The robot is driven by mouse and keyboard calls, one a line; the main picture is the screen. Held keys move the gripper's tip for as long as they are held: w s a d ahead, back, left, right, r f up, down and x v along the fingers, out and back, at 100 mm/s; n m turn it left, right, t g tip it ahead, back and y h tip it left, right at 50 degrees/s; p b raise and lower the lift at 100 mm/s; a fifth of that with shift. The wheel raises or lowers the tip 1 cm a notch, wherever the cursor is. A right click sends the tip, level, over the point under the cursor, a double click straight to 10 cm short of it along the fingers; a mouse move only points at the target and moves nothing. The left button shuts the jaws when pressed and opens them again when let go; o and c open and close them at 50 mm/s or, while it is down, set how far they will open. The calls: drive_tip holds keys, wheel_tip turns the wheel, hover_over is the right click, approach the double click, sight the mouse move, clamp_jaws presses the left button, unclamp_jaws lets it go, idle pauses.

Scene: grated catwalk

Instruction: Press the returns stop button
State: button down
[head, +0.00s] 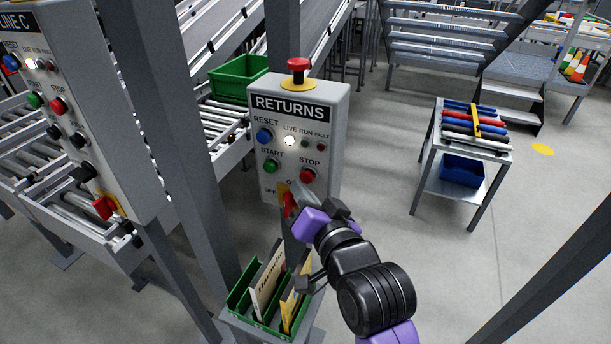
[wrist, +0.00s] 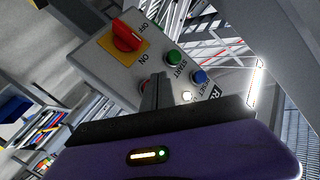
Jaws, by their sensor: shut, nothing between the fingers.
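The returns panel (head: 334,130) is a grey box labelled RETURNS on a post. Its red STOP button (head: 307,175) is at the lower right of the face, right of the green START button (head: 271,166). My gripper (head: 297,188) is shut and empty, in front of the panel just below the STOP button. In the wrist view the shut fingers (wrist: 157,78) point at the panel face and mostly hide the STOP button, with only a red sliver beside them. I cannot tell whether they touch it.
A red rotary switch on a yellow plate (wrist: 127,42) sits close by on the panel. A red emergency button (head: 298,64) tops the box. A green START button (wrist: 174,57) and blue RESET button (wrist: 199,76) are near the fingers. A LINE C panel (head: 95,110) stands left.

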drive_tip(key=shift+s+a+p, duration=0.3)
drive_tip(key=shift+s, duration=0.5)
drive_tip(key=shift+s+a+p, duration=0.25)
drive_tip(key=shift+s+a, duration=0.05)
drive_tip(key=shift+s, duration=0.5)
drive_tip(key=shift+s+a+p, duration=0.3)
drive_tip(key=shift+s, duration=0.5)
